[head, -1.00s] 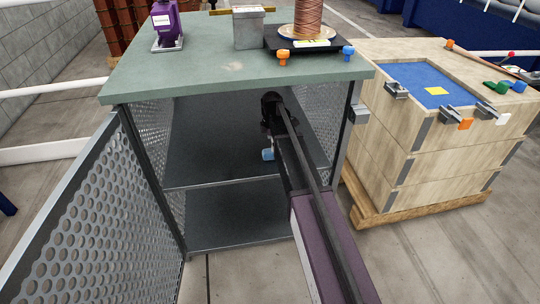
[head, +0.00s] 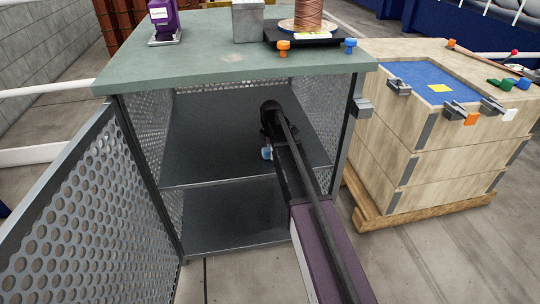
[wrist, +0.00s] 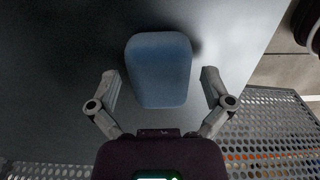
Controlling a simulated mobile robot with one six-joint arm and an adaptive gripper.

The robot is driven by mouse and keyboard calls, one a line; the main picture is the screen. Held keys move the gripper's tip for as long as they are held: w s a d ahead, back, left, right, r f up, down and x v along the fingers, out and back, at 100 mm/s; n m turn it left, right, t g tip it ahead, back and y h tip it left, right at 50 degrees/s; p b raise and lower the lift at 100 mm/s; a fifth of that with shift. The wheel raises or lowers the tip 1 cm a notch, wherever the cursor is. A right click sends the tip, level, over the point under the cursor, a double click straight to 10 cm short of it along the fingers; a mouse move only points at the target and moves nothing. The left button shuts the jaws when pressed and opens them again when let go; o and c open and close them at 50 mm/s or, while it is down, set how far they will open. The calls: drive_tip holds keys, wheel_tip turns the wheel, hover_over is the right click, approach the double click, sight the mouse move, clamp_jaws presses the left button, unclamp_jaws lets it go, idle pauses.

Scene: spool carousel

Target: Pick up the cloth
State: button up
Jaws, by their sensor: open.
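The cloth (wrist: 160,69) is a folded blue pad in the wrist view, lying on a dark grey shelf surface. In the head view a small piece of light blue (head: 267,153) shows beside my arm inside the cabinet, mostly hidden by the arm. My gripper (wrist: 160,82) is open, with one finger on each side of the cloth and a gap on both sides. The fingers do not visibly touch it. I cannot tell how far the fingertips are above the shelf. In the head view my arm hides the fingers.
The open cabinet has a middle shelf (head: 210,165), perforated side walls and a green top (head: 215,62). Its perforated door (head: 75,215) swings out at the left. A wooden crate (head: 440,150) stands close at the right. Bare shelf lies left of my arm.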

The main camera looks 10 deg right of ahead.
idle(0.4)
drive_tip(key=c, duration=1.1)
drive_tip(key=shift+r, duration=0.2)
wheel_tip(320, 180, up, 3)
drive_tip(key=p, duration=0.3)
drive_tip(key=s+a, duration=0.2)
drive_tip(key=s, duration=0.2)
drive_tip(key=s+a+r+p, duration=0.1)
drive_tip(key=s+a, duration=0.2)
drive_tip(key=s, duration=0.2)
drive_tip(key=s+a+p, duration=0.1)
drive_tip(key=s+a, duration=0.1)
drive_tip(key=s, duration=0.3)
drive_tip(key=shift+s+a+r, duration=0.15)
drive_tip(key=shift+r, duration=0.15)
drive_tip(key=o, duration=0.5)
drive_tip(key=shift+c, duration=0.2)
drive_tip(key=c, duration=0.3)
